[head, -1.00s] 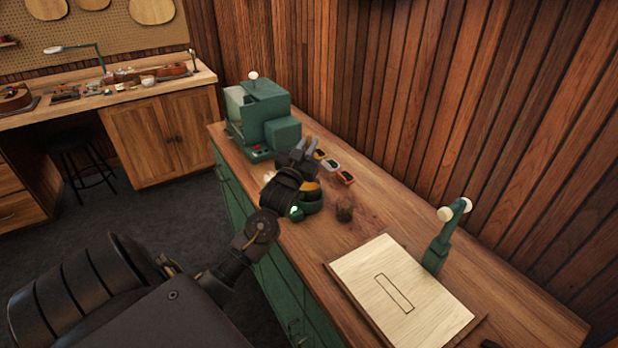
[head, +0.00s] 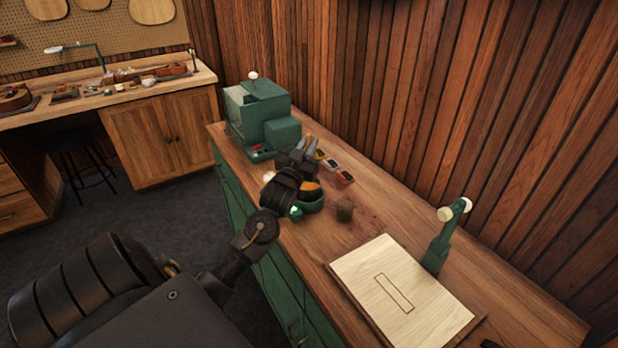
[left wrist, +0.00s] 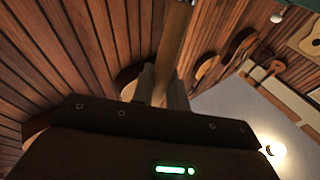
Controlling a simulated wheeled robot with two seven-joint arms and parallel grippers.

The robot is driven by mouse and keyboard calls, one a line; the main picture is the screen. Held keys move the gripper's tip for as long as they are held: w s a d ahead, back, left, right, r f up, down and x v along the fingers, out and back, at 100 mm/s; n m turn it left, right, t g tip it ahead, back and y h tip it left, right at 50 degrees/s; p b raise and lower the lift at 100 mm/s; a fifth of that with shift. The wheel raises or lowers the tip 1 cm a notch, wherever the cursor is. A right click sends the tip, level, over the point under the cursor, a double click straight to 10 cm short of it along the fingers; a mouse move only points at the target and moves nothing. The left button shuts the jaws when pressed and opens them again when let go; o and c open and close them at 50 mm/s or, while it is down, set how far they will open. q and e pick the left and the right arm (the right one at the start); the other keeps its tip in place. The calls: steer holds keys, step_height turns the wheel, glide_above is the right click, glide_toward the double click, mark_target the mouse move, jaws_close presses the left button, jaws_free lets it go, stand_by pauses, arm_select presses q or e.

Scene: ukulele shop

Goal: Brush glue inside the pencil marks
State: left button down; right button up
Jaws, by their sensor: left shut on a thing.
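A pale wooden board (head: 425,310) lies on the green-sided bench, with a narrow rectangle of dark pencil marks (head: 393,293) on it. My left gripper (head: 310,146) is over the bench, up and left of the board, with its fingers pointing away. It is shut on a slim wooden handle, seemingly the brush (left wrist: 176,36), which rises between the fingers in the left wrist view. The brush's bristles cannot be made out. A green pot (head: 313,206) with amber contents, seemingly glue, sits just below the gripper, partly hidden by it. My right gripper is not in view.
A green machine (head: 262,125) is at the bench's far end, with small coloured containers (head: 344,178) nearby. A green stand with white knobs (head: 440,243) rises beside the board, near the slatted wall.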

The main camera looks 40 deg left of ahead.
mark_target(309, 134)
arm_select(q)
steer(key=shift+r, duration=0.1)
step_height(309, 134, up, 4)
steer(key=p, duration=0.4)
stand_by(0.8)
